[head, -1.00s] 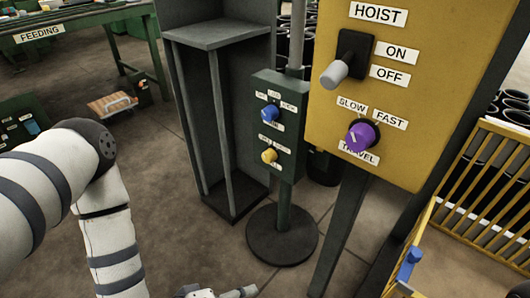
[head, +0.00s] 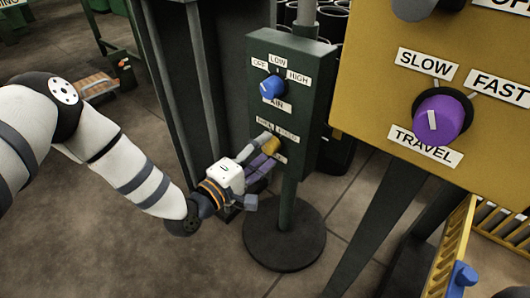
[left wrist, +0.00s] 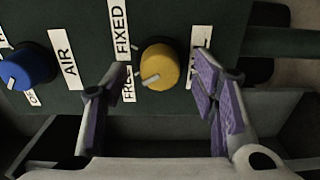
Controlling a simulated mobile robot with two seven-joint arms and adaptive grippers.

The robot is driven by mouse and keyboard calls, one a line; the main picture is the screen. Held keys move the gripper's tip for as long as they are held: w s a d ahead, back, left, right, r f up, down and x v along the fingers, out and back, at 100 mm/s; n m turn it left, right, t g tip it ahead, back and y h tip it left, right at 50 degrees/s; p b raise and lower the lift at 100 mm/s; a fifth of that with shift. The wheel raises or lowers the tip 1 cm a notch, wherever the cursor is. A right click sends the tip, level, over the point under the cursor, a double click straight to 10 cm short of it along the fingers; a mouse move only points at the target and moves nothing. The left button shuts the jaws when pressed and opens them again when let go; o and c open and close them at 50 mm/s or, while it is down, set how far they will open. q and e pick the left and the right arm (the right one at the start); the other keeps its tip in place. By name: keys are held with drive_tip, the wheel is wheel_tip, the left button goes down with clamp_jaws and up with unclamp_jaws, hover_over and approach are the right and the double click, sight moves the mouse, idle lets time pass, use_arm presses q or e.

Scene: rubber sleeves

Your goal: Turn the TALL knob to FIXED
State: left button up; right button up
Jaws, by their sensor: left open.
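The TALL knob is yellow (head: 270,147) and sits low on the green post box (head: 262,190), below the blue AIR knob (head: 271,87). In the left wrist view the yellow knob (left wrist: 160,64) has a white pointer mark aimed towards the FREE label (left wrist: 127,90), away from the FIXED label (left wrist: 121,27). The TALL label (left wrist: 198,42) is partly covered by a finger. My left gripper (head: 258,155) is open at the knob. In the left wrist view its fingers (left wrist: 161,75) stand on either side of the knob with gaps. My right gripper does not show.
A yellow panel with a purple TRAVEL knob (head: 438,118) stands close on the right. A dark frame (head: 190,80) stands behind my left gripper. The round base (head: 285,235) of the post is on the floor. A yellow railing (head: 450,250) is at lower right.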

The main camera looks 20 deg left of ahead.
use_arm(q)
drive_tip(key=shift+w+d, duration=0.15)
drive_tip(key=shift+w, duration=0.25)
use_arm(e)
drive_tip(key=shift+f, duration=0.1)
use_arm(q)
drive_tip(key=c, duration=1.2)
drive_tip(key=shift+o, duration=0.2)
drive_tip(key=shift+m, duration=0.3)
drive_tip(key=m+p, duration=0.1)
drive_tip(key=m, duration=0.1)
drive_tip(key=shift+r+m+p, duration=0.15)
drive_tip(key=shift+m+p, duration=0.2)
drive_tip(key=shift+m, duration=0.05)
drive_tip(key=m+p, duration=0.1)
drive_tip(key=m, duration=0.1)
drive_tip(key=shift+m, duration=0.3)
drive_tip(key=m+p, duration=0.2)
drive_tip(key=m, duration=0.3)
drive_tip(key=shift+m, duration=0.4)
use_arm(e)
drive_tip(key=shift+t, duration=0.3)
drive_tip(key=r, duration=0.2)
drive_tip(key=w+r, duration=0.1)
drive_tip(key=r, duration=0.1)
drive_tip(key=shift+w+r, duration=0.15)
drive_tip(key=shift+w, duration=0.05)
use_arm(q)
drive_tip(key=shift+p, duration=0.35)
